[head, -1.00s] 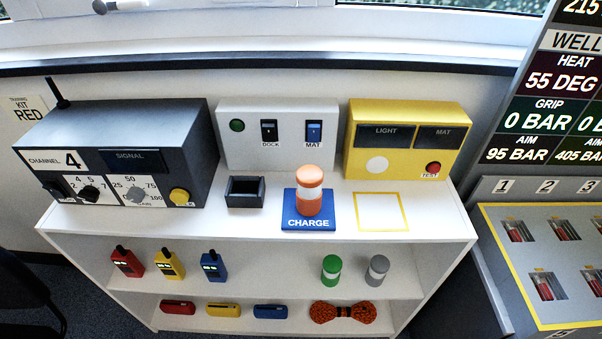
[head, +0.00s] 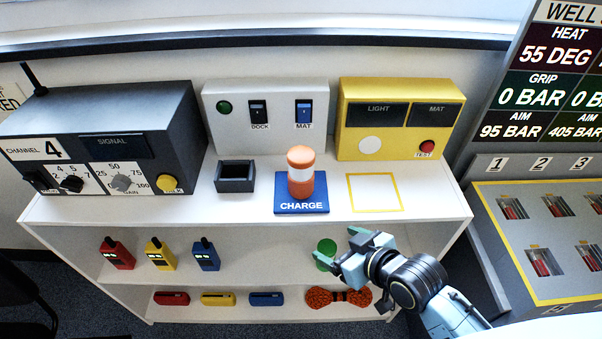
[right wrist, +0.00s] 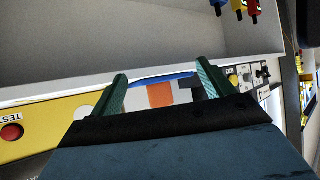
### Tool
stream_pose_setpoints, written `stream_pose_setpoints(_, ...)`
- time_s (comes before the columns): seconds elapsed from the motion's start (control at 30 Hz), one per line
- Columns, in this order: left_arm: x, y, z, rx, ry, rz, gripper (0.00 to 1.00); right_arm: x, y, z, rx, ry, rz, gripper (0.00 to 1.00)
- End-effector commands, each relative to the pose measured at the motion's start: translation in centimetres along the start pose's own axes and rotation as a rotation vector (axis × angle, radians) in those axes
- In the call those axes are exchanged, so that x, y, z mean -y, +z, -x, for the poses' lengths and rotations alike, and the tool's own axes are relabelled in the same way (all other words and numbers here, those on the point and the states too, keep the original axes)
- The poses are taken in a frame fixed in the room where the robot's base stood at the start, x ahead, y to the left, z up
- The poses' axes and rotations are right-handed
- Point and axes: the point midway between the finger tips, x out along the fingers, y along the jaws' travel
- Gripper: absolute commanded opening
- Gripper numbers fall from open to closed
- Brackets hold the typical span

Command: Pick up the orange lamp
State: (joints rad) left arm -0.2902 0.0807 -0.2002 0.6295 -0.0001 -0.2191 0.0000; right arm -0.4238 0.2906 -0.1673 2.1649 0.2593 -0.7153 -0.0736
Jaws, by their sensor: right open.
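The orange lamp (head: 300,182), with a white band round its middle, stands upright on the blue CHARGE mat (head: 301,207) on the white shelf top. My right gripper (head: 346,257) is open and empty in front of the shelf, below and to the right of the lamp. In the right wrist view the open fingers (right wrist: 160,84) show with part of the orange lamp (right wrist: 160,96) and the edge of the blue mat (right wrist: 165,78) beyond, between them. My left gripper is not in view.
On the shelf top (head: 400,222) stand a dark radio box (head: 105,190), a small black holder (head: 235,177), a grey switch box (head: 280,115) and a yellow test box (head: 400,117). A yellow-outlined square (head: 374,193) right of the lamp is empty. A green lamp (head: 325,255) below is partly hidden by my gripper.

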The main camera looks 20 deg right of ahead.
Motion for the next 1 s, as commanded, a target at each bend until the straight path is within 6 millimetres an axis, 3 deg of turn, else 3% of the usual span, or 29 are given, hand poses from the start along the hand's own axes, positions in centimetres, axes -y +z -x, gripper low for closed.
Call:
stream_pose_setpoints(0.03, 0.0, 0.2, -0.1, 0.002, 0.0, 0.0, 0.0, 0.0, -2.7, 0.5, -0.099, -0.018, 0.021, 0.8)
stream_pose_setpoints(0.1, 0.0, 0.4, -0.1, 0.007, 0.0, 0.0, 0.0, -0.1, -4.8, 0.6, -0.194, -0.033, 0.027, 0.8)
stream_pose_setpoints(0.3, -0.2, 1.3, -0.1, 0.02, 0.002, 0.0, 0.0, -1.3, -9.1, 0.9, -0.424, -0.05, 0.03, 0.8)
stream_pose_setpoints(0.6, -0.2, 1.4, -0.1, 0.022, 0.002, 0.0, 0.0, -2.7, -12.2, 1.1, -0.597, -0.044, 0.02, 0.8)
stream_pose_setpoints(1.0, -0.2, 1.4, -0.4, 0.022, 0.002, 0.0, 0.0, -2.5, -15.8, -4.3, -0.599, -0.043, 0.019, 0.8)
